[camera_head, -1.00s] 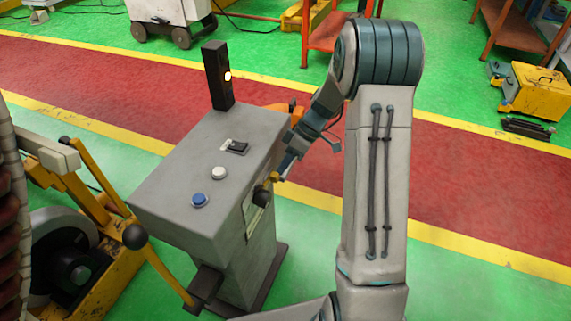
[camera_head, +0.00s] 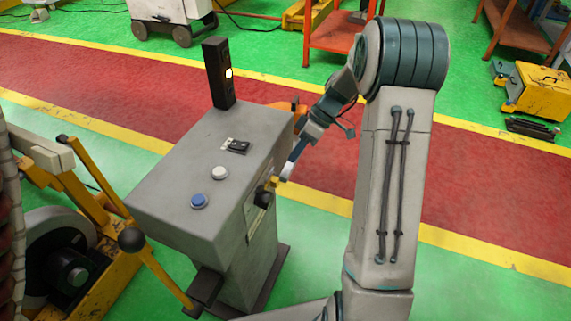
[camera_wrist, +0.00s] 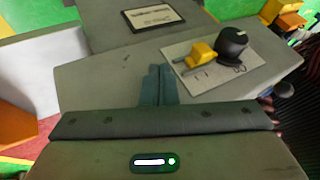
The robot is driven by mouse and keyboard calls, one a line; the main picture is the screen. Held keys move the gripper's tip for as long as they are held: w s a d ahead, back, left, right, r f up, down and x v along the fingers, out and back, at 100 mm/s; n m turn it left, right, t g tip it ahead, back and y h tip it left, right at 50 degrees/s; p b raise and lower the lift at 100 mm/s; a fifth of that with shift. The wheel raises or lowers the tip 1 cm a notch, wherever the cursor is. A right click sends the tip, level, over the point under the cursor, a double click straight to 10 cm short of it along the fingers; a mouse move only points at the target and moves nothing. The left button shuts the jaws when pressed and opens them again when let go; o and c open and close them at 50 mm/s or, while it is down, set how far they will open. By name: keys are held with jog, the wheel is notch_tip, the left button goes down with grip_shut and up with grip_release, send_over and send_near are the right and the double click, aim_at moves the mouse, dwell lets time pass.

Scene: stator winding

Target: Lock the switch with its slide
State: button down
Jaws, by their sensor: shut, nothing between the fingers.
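The switch is a black round knob (camera_wrist: 232,45) on a pale plate (camera_wrist: 186,62) in the wrist view. In the head view the knob (camera_head: 263,197) juts from the right side of the grey console. The yellow slide (camera_wrist: 201,53) sits close beside the knob, with a thin grey rod next to it. I cannot tell whether slide and knob touch. My gripper's fingers (camera_wrist: 158,86) are together and empty, left of the slide in the wrist view and apart from it. In the head view my gripper (camera_head: 288,170) is beside the console, close to the slide.
A yellow lever frame (camera_head: 165,272) stands at left.

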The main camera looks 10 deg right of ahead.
jog(key=s+v, duration=0.1)
jog(key=v, duration=0.6)
jog(key=shift+w+r, duration=0.4)
jog(key=shift+a, duration=0.1)
jog(key=s+a+r+m+t+h+p, duration=0.2)
jog(key=s+r+m, duration=0.4)
jog(key=s, duration=0.6)
jog(key=s+a+r+m+t+h+p, duration=0.2)
jog(key=s+r+m+h+p, duration=0.3)
jog(key=s, duration=0.6)
notch_tip(320, 180, up, 3)
jog(key=shift+s+a+f+m+t+p, duration=0.1)
jog(key=shift+s+a+m+t+p, duration=0.4)
jog(key=shift+a+p, duration=0.45)
jog(key=shift+w+a, duration=0.1)
jog(key=shift+w, duration=0.05)
